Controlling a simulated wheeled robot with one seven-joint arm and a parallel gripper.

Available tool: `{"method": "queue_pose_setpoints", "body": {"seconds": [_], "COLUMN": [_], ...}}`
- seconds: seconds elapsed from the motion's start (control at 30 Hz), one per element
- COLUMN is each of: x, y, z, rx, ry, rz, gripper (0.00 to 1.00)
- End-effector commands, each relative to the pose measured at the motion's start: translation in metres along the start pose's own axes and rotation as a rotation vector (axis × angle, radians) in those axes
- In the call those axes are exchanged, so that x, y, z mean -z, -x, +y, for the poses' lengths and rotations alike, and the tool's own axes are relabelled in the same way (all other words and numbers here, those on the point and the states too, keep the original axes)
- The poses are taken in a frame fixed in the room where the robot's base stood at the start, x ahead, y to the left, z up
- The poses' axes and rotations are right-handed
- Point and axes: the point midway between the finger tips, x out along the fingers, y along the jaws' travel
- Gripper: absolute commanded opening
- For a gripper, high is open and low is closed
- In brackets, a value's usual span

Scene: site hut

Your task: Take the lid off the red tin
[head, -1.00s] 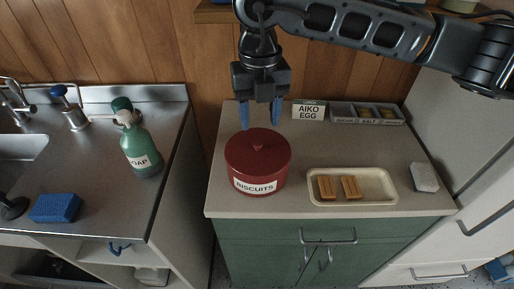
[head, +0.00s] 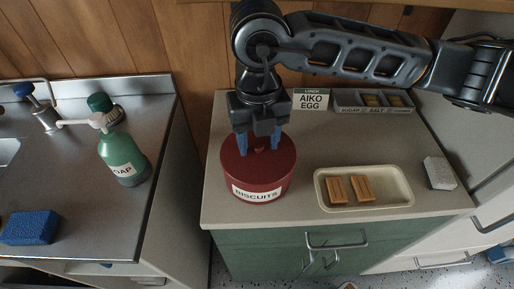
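The red tin (head: 284,184) marked "BISCUITS" stands upright on the counter, left of its middle. Its red lid (head: 232,164) is on, with a small knob (head: 259,150) at the centre. My gripper (head: 259,147) points down over the lid. Its blue fingers are apart, one on each side of the knob. I cannot tell whether they touch the knob or the lid. The gripper body hides the far part of the lid.
A cream tray (head: 398,200) with two brown bars (head: 348,188) lies right of the tin. A card (head: 311,100), a sectioned box (head: 374,108) and a pale block (head: 439,173) are behind and right. A green soap bottle (head: 122,155) and blue sponge (head: 29,228) are on the sink unit.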

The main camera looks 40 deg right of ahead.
Motion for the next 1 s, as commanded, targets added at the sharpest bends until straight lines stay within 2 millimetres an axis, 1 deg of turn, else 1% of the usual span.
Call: {"method": "queue_pose_setpoints", "body": {"seconds": [0.03,0.07,0.53,0.87,1.0], "x": [-0.0001,-0.0002,-0.0003,-0.0004,-0.0006], "y": [0.0001,0.0001,0.0002,0.0006,0.0046], "z": [0.0,0.0,0.0001,0.0001,0.0003], "rx": [0.0,0.0,0.0,0.0,0.0], "ry": [0.0,0.0,0.0,0.001,0.002], "rz": [0.0,0.0,0.0,0.0,-0.002], "gripper": [0.48,0.45,0.0,0.0,0.0]}}
